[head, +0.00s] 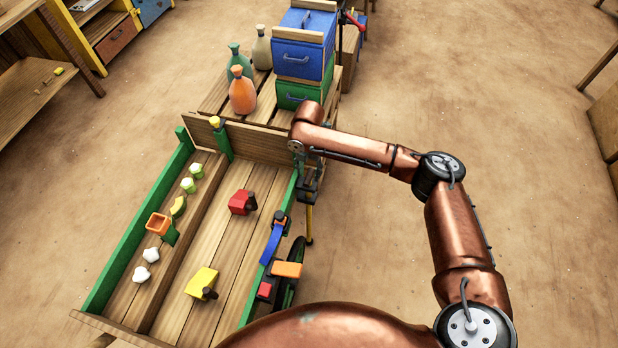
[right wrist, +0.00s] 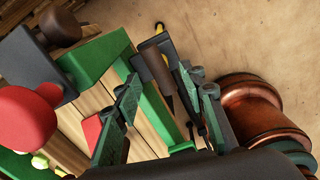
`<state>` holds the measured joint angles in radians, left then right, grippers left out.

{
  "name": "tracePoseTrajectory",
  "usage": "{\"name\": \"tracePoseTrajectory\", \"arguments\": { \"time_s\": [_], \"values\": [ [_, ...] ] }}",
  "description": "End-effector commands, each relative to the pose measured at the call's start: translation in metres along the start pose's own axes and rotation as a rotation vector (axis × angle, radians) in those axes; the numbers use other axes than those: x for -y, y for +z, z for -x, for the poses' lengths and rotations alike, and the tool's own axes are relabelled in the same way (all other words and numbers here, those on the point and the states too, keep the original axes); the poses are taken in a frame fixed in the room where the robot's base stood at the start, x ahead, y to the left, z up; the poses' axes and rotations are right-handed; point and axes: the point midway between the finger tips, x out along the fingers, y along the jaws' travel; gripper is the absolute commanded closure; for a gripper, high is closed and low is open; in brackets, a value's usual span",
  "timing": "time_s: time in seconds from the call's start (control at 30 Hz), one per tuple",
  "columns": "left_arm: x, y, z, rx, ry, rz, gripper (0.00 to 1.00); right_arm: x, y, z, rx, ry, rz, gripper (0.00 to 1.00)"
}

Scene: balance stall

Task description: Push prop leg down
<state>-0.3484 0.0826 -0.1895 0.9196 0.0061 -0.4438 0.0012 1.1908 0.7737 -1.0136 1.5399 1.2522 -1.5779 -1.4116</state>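A cart (head: 106,262) with green side walls fills the middle of the head view. A slim yellow leg (head: 309,224), apparently the prop leg, hangs upright outside its right wall, its foot near the ground. My right gripper (head: 306,190) points down at that wall, over the leg's upper end. In the right wrist view my gripper (right wrist: 165,100) has its fingers apart, with a brown handle (right wrist: 155,68) showing between them. A yellow part (right wrist: 160,30) shows beyond it. Whether the fingers touch the handle cannot be told. My left gripper is out of view.
Red block (head: 241,202) and yellow block (head: 200,283) lie in the cart. A wheel (head: 291,268) and an orange block (head: 287,269) are close by the leg. Bottles (head: 242,94) and a blue box (head: 303,58) stand behind. Ground at right is clear.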

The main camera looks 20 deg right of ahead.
Motion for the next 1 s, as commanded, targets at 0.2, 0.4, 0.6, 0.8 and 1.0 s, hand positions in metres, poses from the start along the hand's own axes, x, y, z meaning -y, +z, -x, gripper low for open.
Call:
{"name": "tracePoseTrajectory", "arguments": {
  "time_s": [0.2,0.4,0.6,0.8,1.0],
  "values": [
    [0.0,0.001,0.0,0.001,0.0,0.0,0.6,0.0,0.001,0.04,0.001,0.001,0.0,0.62],
    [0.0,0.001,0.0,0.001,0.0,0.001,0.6,0.0,0.0,0.056,-0.001,-0.001,0.0,0.62],
    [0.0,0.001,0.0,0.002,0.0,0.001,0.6,0.0,0.0,0.058,-0.001,-0.001,-0.001,0.62],
    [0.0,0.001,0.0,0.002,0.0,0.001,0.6,0.0,0.0,0.058,-0.001,-0.001,-0.001,0.62],
    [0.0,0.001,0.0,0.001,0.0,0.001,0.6,0.0,0.0,0.058,-0.001,-0.001,-0.001,0.62]
  ]
}}
